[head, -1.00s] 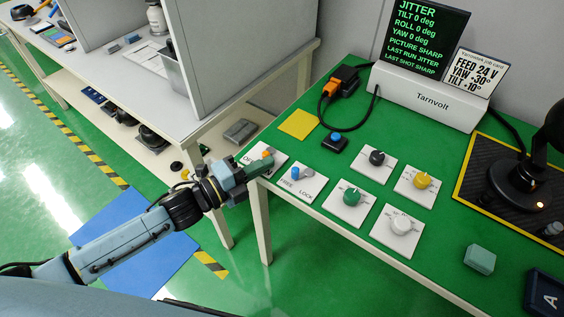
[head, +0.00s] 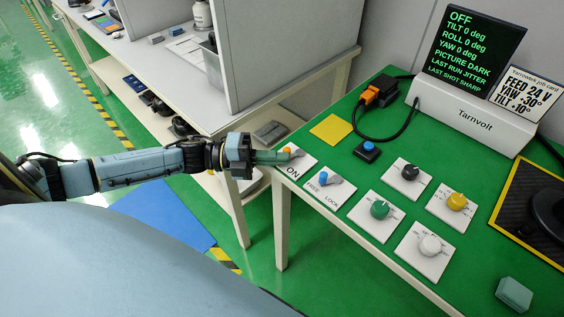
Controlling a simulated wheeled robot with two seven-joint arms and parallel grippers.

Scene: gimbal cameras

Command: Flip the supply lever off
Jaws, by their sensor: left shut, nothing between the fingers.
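The supply lever (head: 287,151), with an orange tip, stands on a white plate (head: 296,170) at the table's left corner. The plate's ON mark shows; its other end is hidden behind my fingers. My left gripper (head: 278,157) is shut and empty, with its green fingertips right at the lever. I cannot tell whether they touch. The Tarnvolt display (head: 470,47) reads OFF and PICTURE DARK. My right gripper is not in view.
A blue-tipped FREE/LOCK lever (head: 323,180) sits just right of the supply plate. Green (head: 379,209), black (head: 410,172), yellow (head: 456,202) and white (head: 430,245) knobs lie beyond. A blue button (head: 368,148) and yellow square (head: 331,130) are behind.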

